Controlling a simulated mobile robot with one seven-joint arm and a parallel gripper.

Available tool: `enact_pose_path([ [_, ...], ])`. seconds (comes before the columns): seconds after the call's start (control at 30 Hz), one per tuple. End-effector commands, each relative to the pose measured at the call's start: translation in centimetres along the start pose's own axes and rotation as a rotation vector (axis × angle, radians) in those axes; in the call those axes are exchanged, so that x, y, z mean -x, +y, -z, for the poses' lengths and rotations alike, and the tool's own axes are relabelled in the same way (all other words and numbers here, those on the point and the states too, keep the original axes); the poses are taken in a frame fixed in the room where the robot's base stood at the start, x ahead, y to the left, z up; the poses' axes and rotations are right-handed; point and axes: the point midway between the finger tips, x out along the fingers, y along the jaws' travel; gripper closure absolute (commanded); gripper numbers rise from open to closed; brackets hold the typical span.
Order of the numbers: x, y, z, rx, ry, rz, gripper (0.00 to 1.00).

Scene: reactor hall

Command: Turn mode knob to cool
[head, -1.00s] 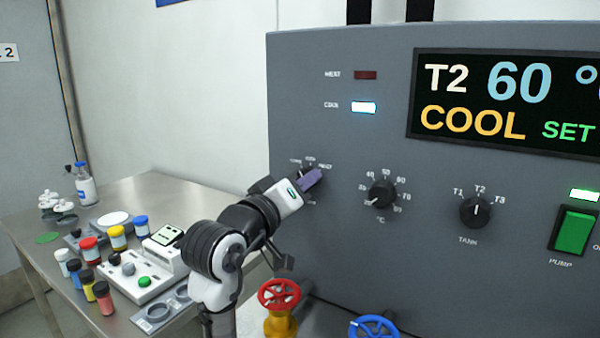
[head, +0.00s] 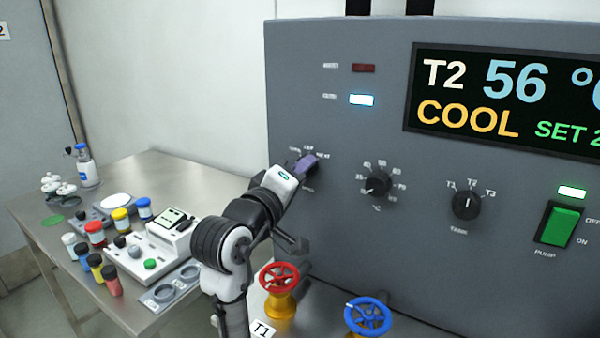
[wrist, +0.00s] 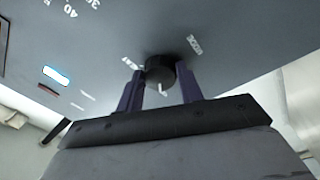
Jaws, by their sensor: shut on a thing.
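The mode knob (wrist: 160,70) is a small black round knob on the grey panel (head: 340,240), seen between my two purple fingers in the wrist view. My gripper (wrist: 161,84) is shut on it, one finger on each side. A white pointer mark shows on the knob's near side. In the head view my gripper (head: 307,164) reaches the panel's left part and hides most of the knob. The display (head: 510,95) reads T2, 56 and COOL. The lower indicator lamp (head: 361,100) is lit white-blue; the upper red lamp (head: 364,68) is dark.
Right of my gripper are the temperature knob (head: 377,185), the tank knob (head: 466,205) and a green pump switch (head: 558,223). A red valve wheel (head: 280,277) and a blue one (head: 368,316) stand below. A metal table (head: 160,170) with bottles and instruments is at left.

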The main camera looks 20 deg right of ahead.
Motion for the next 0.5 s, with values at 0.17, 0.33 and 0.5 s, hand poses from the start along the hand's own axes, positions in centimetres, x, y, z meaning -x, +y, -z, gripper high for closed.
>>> enact_pose_path([
  [0.17,0.00,-0.02,-0.03,0.002,-0.001,0.000,0.86],
  [0.33,0.00,-0.02,-0.02,0.001,-0.001,0.000,0.43],
  [0.5,0.00,-0.01,0.00,0.000,-0.001,0.000,0.42],
])
